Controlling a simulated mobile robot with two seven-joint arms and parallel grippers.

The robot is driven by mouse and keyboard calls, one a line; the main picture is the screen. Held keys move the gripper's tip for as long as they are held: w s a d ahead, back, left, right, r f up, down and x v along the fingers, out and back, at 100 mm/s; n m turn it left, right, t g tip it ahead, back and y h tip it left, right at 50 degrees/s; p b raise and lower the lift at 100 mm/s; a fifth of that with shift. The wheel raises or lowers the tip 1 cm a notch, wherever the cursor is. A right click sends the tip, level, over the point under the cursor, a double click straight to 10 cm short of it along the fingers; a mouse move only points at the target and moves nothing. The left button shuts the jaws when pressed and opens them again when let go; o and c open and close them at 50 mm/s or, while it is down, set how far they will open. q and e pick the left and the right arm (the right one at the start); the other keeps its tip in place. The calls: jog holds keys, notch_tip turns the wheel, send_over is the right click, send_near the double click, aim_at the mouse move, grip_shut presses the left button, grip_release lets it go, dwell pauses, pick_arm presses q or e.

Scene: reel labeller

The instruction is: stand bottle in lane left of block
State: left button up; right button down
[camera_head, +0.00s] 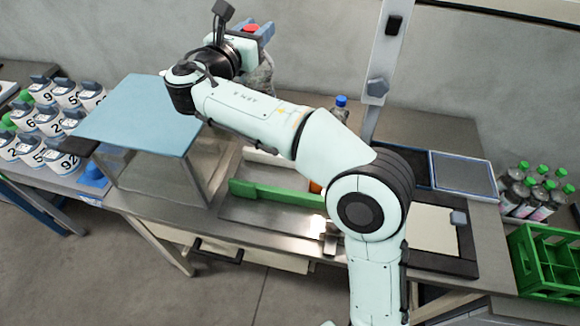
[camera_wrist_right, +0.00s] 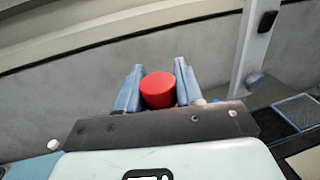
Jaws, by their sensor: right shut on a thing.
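My right gripper (camera_head: 256,34) is raised at the back, above and behind the blue-topped clear box. It is shut on a bottle with a red cap (camera_head: 250,28); part of the clear body (camera_head: 265,72) shows below the fingers. In the right wrist view the red cap (camera_wrist_right: 158,90) sits between the blue fingers (camera_wrist_right: 157,84). A green rail (camera_head: 275,193) and a pale strip (camera_head: 262,157) lie on the bench, partly hidden by my arm. I cannot clearly make out the block or the lane's limits. My left gripper is not in view.
The clear box with a blue top (camera_head: 140,115) stands left of the green rail. Numbered white bottles (camera_head: 50,115) stand far left. A blue-capped bottle (camera_head: 341,104) stands behind my arm. Green-capped bottles (camera_head: 535,190) and a green crate (camera_head: 545,258) are at right. A grey post (camera_head: 384,60) rises at the back.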

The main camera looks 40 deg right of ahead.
jog(key=shift+d+r, duration=0.15)
jog(key=shift+d, duration=0.1)
jog(key=shift+d+f, duration=0.1)
jog(key=shift+f, duration=0.1)
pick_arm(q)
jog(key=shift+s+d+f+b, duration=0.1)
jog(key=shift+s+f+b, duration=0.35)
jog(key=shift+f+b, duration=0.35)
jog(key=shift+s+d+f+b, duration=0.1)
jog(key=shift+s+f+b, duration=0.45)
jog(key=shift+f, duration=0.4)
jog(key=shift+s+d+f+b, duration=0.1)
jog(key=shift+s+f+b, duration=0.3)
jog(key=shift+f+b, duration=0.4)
pick_arm(e)
jog(key=shift+f, duration=9.65)
jog(key=shift+f, duration=0.2)
jog(key=c, duration=0.7)
grip_release()
jog(key=shift+c, duration=0.2)
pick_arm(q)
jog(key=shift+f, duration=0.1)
pick_arm(e)
jog(key=shift+r, duration=0.15)
